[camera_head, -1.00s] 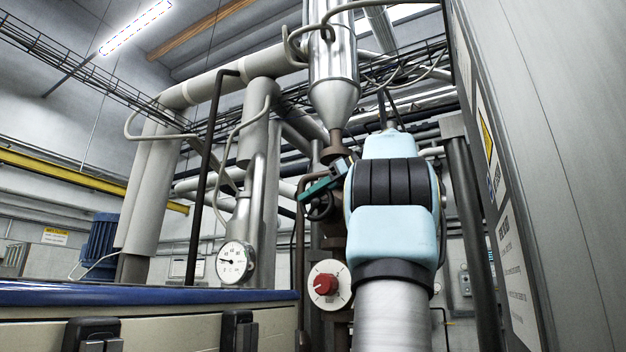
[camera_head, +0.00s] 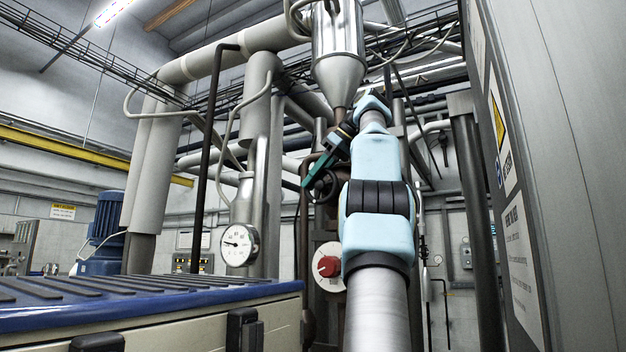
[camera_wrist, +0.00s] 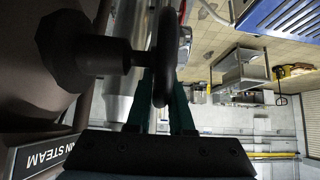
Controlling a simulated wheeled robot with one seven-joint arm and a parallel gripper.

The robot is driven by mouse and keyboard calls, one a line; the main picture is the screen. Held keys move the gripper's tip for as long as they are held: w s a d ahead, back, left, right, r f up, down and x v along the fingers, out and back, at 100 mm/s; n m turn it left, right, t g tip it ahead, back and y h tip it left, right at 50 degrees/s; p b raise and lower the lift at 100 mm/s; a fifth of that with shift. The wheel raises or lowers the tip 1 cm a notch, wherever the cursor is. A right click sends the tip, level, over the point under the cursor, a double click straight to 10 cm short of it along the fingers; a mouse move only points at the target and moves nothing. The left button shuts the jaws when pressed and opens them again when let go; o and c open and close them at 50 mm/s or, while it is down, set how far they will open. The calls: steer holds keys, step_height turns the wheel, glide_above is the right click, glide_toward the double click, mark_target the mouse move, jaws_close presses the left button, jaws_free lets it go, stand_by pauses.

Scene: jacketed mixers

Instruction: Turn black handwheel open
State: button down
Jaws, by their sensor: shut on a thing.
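The black handwheel (camera_head: 328,188) sits on dark pipework below the steel cone, left of my arm in the head view. My gripper (camera_head: 310,180), with green fingers, reaches down to its rim from the upper right. In the wrist view the handwheel (camera_wrist: 166,50) is seen edge-on, with its dark stem running left to a round valve body (camera_wrist: 70,50). My gripper (camera_wrist: 165,88) is shut on the rim, one green finger on each side. My fingertips are partly hidden behind the rim. The wheel's turn angle cannot be told.
A red knob on a white disc (camera_head: 328,266) is below the handwheel. A gauge (camera_head: 239,245) hangs to the left. A blue-topped unit (camera_head: 130,300) fills the lower left. A grey cabinet (camera_head: 555,180) stands close on the right. A "STEAM" sign (camera_wrist: 40,158) is near the gripper.

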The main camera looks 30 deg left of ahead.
steer(key=shift+f, duration=0.45)
steer(key=c, duration=1.1)
jaws_free()
steer(key=shift+a, duration=0.1)
steer(key=shift+r, duration=0.1)
steer(key=shift+r, duration=0.1)
